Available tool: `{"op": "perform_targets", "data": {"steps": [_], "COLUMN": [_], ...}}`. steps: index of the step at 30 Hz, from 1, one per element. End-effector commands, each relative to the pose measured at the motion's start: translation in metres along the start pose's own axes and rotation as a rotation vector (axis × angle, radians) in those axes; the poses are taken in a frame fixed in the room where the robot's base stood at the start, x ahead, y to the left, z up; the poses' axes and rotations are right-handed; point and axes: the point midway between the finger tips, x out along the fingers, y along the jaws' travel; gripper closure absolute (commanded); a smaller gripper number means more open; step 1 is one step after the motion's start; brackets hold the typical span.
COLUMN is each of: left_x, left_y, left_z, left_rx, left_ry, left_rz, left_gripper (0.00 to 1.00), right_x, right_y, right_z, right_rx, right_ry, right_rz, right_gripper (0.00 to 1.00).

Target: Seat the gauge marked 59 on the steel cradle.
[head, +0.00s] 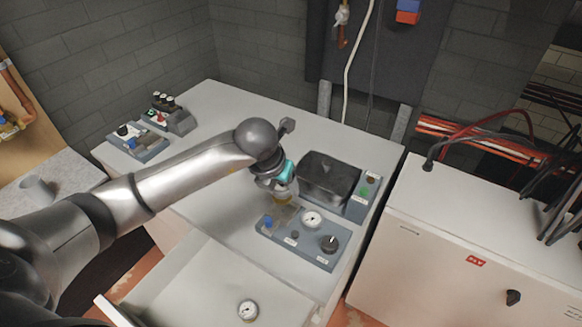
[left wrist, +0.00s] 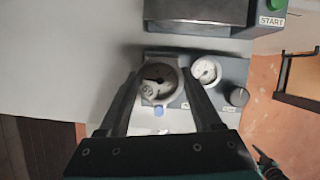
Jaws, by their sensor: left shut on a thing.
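My left gripper (head: 283,193) is shut on a round gauge (left wrist: 158,82), low over the left part of a grey-blue control panel. In the left wrist view the gauge has a dark-marked dial and a pale rim, between the two fingers. A grey-brown metal plate (head: 287,214), perhaps the steel cradle, shows just under the gripper, mostly hidden. I cannot tell whether the gauge touches it. A second white-faced gauge (head: 312,219) sits on the panel to the right. Another gauge (head: 248,309) lies in the open drawer. My right gripper is not in view.
The control panel (head: 318,257) has a blue button (head: 267,222) and a black knob (head: 329,244). A dark box (head: 328,178) stands just behind, beside a green START button (head: 364,192). The open drawer (head: 187,290) juts out in front. The worktop left of the panel is clear.

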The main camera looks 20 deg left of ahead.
Motion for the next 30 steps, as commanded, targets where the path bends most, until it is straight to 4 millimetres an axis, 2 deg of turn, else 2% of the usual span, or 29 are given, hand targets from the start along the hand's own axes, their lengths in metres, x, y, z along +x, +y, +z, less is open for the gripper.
{"op": "perform_targets", "data": {"steps": [8, 21, 30], "left_x": [0.006, 0.036, 0.038], "left_y": [0.000, 0.000, 0.000], "left_z": [-0.002, -0.015, -0.015], "left_rx": [0.001, 0.002, 0.002], "left_ry": [-0.001, -0.002, -0.002], "left_rz": [-0.001, -0.002, -0.001], "left_gripper": [1.00, 1.00, 1.00], "right_x": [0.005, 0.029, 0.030], "right_y": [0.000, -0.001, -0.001], "right_z": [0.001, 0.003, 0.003], "right_rx": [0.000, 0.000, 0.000], "right_ry": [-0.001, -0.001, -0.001], "right_rz": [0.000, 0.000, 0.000], "right_gripper": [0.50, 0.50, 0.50]}}
